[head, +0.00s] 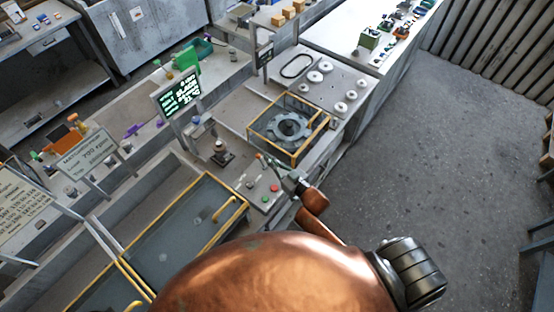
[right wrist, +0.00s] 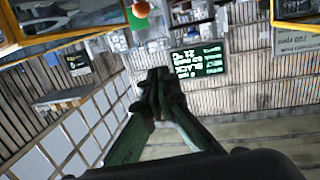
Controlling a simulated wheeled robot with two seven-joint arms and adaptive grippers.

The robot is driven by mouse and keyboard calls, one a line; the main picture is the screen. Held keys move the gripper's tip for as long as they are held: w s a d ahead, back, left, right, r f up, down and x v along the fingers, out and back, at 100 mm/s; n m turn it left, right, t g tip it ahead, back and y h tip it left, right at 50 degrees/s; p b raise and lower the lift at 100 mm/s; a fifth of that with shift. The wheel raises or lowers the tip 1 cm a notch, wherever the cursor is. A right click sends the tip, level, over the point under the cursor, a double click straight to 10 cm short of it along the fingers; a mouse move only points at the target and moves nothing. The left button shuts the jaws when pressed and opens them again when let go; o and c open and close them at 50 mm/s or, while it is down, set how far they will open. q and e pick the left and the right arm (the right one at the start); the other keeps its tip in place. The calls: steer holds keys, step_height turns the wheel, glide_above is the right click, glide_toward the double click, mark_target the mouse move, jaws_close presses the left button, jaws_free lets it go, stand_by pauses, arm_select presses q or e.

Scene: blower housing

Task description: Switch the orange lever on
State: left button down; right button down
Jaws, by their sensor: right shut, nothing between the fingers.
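The orange lever's round knob (right wrist: 141,9) shows at the top edge of the right wrist view, apart from the fingertips; its stem is cut off there. In the head view a small thin lever (head: 260,158) stands at the back of a grey control panel (head: 249,184), very small and partly close to my gripper. My right gripper (head: 284,176) is just right of it, over the panel's right side. In the right wrist view its fingers (right wrist: 158,82) are shut with nothing between them. Whether it touches the lever cannot be told. My left gripper is not in view.
The panel has a red button (head: 274,188) and a green button (head: 265,199). A yellow-framed glass box (head: 290,128) with a grey rotor stands just behind. A yellow-edged glass cover (head: 190,235) lies left. A lit screen (head: 180,93) stands further back. Open floor (head: 430,160) is at right.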

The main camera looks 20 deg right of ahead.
steer(key=s+d+r, duration=0.1)
steer(key=s+r, duration=0.3)
steer(key=shift+d+r+b, duration=0.15)
steer(key=shift+r+b, duration=0.15)
steer(key=shift+b, duration=0.05)
steer(key=shift+s, duration=0.1)
